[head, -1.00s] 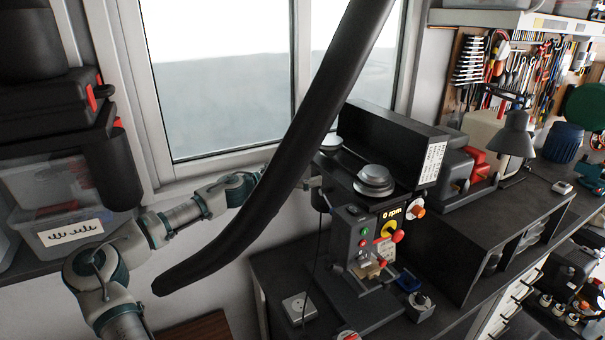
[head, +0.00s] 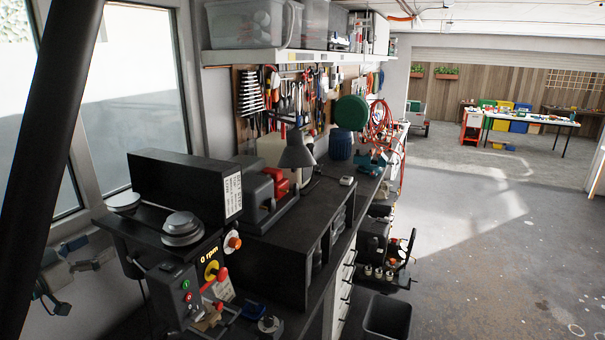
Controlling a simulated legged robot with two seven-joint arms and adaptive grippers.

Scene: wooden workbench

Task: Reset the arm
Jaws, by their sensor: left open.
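My left gripper (head: 78,280) shows at the lower left of the head view, in front of the wall below the window. Its dark fingers are spread apart and I see nothing between them. It is to the left of the black drill press (head: 172,290). A thick black tube (head: 48,150) crosses in front and hides the arm behind the gripper. My right gripper is out of view.
The dark workbench (head: 293,215) runs away along the wall with a grey lamp (head: 297,152) and a blue container (head: 341,147). A black bin (head: 387,317) stands on the floor. The grey floor (head: 480,255) at right is largely open.

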